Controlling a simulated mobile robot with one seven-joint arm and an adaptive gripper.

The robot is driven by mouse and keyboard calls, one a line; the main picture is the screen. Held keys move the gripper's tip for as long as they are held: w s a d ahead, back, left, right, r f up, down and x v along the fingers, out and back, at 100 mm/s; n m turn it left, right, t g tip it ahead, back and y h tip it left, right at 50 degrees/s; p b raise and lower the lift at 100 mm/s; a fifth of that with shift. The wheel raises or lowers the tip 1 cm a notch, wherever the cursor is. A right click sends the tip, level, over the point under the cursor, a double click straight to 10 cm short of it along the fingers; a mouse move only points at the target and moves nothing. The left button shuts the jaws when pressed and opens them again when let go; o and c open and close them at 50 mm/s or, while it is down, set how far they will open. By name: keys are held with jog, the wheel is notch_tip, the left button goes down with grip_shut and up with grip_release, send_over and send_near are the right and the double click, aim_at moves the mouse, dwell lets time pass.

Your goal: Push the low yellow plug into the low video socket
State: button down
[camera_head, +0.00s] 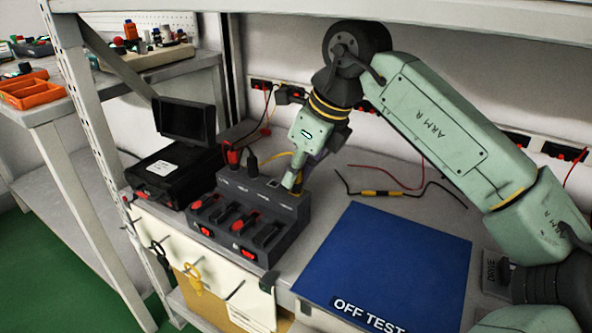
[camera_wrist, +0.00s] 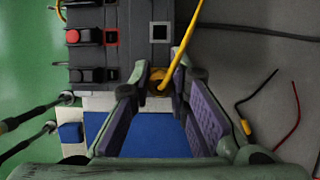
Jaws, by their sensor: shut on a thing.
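My gripper (camera_head: 293,187) points down at the right end of the dark socket block (camera_head: 232,196). It is shut on the yellow plug (camera_wrist: 157,83), whose yellow cable (camera_wrist: 184,45) runs up in the wrist view. My gripper (camera_wrist: 160,82) shows there with the plug between its fingertips, at the block's edge (camera_wrist: 135,15). A white-outlined socket (camera_wrist: 159,31) shows open just above the plug in that view, and a red-outlined socket (camera_wrist: 111,37) lies to its left. The plug's front end is hidden, so I cannot tell whether it is in a socket. No socket is clearly readable as the video one.
A red plug (camera_head: 232,156) and a black plug (camera_head: 252,165) stand at the block's back left. A black case (camera_head: 170,172) with a screen is left of the block. A blue mat (camera_head: 390,262) lies right. Loose cables (camera_head: 385,192) lie behind it. Hooks hang below the front edge.

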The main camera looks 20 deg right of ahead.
jog(key=shift+f+b, duration=0.3)
jog(key=shift+f, duration=0.05)
dwell(0.3)
jog(key=c, duration=1.4)
grip_release()
jog(key=shift+c, duration=0.2)
jog(key=shift+o, duration=0.5)
jog(key=shift+o, duration=1.4)
jog(key=shift+r, duration=0.1)
jog(key=shift+r+p, duration=2.15)
jog(key=shift+r, duration=0.55)
